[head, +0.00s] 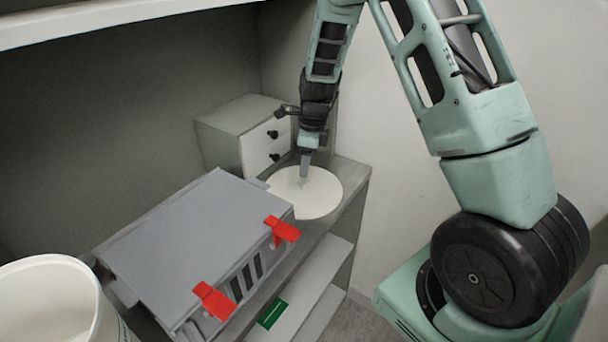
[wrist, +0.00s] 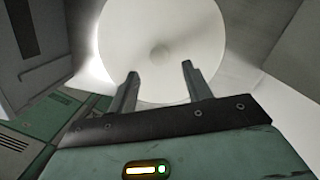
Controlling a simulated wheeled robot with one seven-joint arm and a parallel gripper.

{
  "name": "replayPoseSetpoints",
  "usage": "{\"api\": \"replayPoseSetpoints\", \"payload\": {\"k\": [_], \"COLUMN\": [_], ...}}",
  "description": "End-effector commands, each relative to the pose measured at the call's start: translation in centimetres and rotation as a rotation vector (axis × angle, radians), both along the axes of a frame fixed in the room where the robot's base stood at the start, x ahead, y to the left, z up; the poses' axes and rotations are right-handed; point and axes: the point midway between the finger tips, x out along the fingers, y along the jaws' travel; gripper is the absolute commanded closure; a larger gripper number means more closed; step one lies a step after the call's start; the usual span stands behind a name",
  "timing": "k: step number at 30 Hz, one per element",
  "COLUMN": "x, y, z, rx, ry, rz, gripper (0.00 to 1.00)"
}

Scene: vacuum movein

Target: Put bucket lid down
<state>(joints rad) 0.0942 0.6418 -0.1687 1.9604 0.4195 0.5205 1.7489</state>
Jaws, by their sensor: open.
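The bucket lid (head: 318,193) is a round, flat, cream-white disc. It lies on the shelf top near its right end, in front of a small drawer unit. In the wrist view the lid (wrist: 165,45) fills the upper middle, beyond my fingertips. My gripper (head: 306,168) points down over the lid, and its fingers overlap the lid's far left part in the head view. In the wrist view my gripper (wrist: 158,72) has its two fingers spread apart with nothing between them. Whether the fingertips touch the lid I cannot tell. An open white bucket (head: 50,300) stands at the lower left.
A grey case (head: 190,245) with red latches (head: 283,230) sits left of the lid, close to it. A small drawer unit (head: 245,130) with dark knobs stands behind. A green item (head: 272,314) lies on a lower shelf. A wall closes the right side.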

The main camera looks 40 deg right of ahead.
Motion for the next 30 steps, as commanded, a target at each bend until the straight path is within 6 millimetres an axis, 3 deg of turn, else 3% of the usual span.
{"api": "replayPoseSetpoints", "payload": {"k": [7, 17, 20, 23, 27, 30], "x": [-0.3, -0.7, -1.4, -3.5, -9.5, -15.0], "y": [-0.3, 0.0, 3.0, 8.7, 17.7, 22.5], "z": [4.6, 6.5, 7.2, 8.5, 10.7, 11.9], "rx": [-0.001, 0.002, 0.010, 0.020, 0.014, -0.006], "ry": [-0.004, -0.001, -0.012, -0.038, -0.097, -0.144], "rz": [0.001, 0.028, 0.185, 0.520, 1.180, 1.672], "gripper": [0.50, 0.50, 0.50, 0.50, 0.50, 0.50]}}
